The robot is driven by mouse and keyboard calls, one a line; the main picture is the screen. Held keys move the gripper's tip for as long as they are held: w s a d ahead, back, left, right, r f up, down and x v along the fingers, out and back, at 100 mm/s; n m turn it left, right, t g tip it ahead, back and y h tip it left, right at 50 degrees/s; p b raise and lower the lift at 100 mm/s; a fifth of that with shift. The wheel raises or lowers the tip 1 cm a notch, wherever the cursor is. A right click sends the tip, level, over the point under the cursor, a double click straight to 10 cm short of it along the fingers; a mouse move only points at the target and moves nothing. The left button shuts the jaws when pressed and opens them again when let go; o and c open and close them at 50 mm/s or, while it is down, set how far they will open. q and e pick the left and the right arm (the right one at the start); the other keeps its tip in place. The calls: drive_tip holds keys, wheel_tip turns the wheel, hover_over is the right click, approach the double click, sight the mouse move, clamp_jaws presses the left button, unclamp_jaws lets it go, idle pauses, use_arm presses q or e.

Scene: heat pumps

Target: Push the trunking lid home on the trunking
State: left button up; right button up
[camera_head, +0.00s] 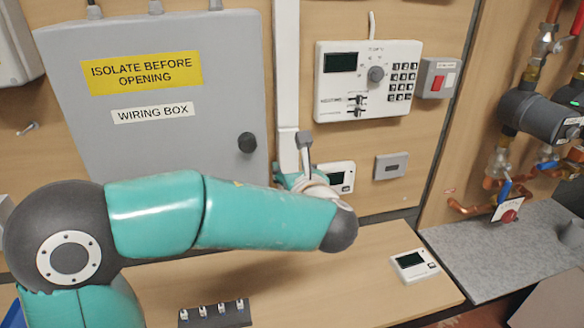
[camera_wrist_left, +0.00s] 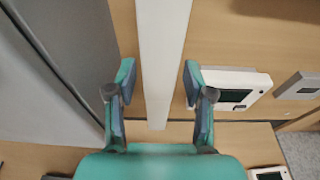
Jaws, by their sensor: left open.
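The white trunking runs down the wall as a vertical strip in the head view (camera_head: 288,155), right of the grey wiring box. My left gripper (camera_wrist_left: 158,80) is open, one finger on each side of the strip, with gaps visible. In the head view my forearm hides most of this gripper (camera_head: 304,150).
The wiring box (camera_head: 190,160) stands close on the left. A control panel (camera_head: 368,80), a small wall unit (camera_head: 338,177) and a grey switch plate (camera_head: 390,166) are on the right. The bench below (camera_head: 330,285) holds a small thermostat (camera_head: 413,265) and a dark connector strip (camera_head: 214,314).

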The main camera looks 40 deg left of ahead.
use_arm(q)
drive_tip(key=shift+s+d, duration=0.3)
drive_tip(key=shift+d, duration=0.1)
drive_tip(key=shift+w, duration=0.1)
drive_tip(key=s+d, duration=0.7)
drive_tip(key=d, duration=0.5)
drive_tip(key=shift+d+p, duration=0.3)
idle(1.1)
idle(0.4)
